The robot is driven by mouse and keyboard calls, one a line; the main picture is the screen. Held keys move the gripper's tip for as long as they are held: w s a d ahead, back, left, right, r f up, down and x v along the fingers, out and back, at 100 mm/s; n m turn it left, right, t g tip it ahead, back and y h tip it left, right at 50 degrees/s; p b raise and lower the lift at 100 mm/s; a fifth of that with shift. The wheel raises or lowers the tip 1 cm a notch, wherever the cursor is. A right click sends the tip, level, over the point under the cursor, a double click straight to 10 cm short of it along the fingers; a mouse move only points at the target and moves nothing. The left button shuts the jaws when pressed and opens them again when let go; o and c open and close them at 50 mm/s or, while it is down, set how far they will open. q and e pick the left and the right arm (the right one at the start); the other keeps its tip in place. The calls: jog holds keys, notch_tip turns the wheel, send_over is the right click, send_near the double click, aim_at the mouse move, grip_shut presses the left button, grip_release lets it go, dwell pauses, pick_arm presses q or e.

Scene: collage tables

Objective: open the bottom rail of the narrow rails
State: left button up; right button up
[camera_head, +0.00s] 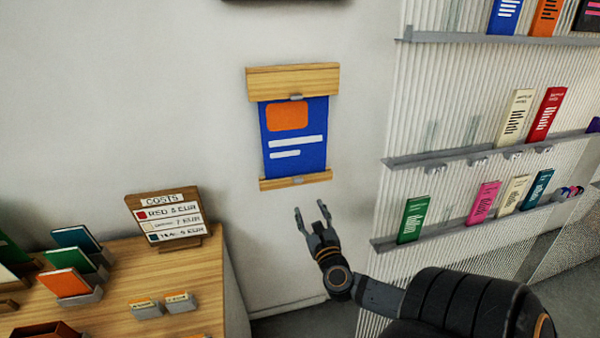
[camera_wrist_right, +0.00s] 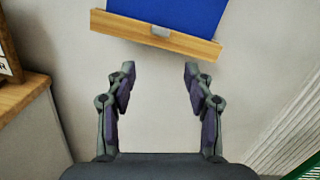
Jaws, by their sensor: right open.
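The narrow rails hang on the wall, with a wide wooden top rail (camera_head: 270,80) and a thin wooden bottom rail (camera_head: 275,183). A blue poster (camera_head: 290,165) with an orange block and white bars hangs between them. A small grey clip (camera_head: 297,180) sits at the middle of the bottom rail. In the right wrist view the bottom rail (camera_wrist_right: 130,28) crosses the top, with its grey clip (camera_wrist_right: 161,31) ahead of the fingers. My right gripper (camera_head: 312,207) is open and empty, below the bottom rail and apart from it. My left gripper is not in view.
A wooden table (camera_head: 205,290) at the lower left holds a costs sign (camera_head: 167,218) and several small books. Grey shelves (camera_head: 440,160) with books line the ribbed wall at right. The wall around the rails is clear.

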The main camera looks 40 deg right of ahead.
aim_at(299, 181)
jog(key=w+d+m, duration=0.1)
jog(key=w, duration=0.2)
jog(key=w+d+r+m+p, duration=0.1)
jog(key=w, duration=0.2)
jog(key=w+d+r+m, duration=0.1)
jog(key=w+d, duration=0.1)
jog(key=w, duration=0.1)
jog(key=shift+d+r, duration=0.1)
jog(key=shift+r, duration=0.15)
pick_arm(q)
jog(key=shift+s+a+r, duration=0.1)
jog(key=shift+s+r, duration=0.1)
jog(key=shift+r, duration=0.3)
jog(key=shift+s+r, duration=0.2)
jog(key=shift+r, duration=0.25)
pick_arm(e)
jog(key=shift+s, duration=0.1)
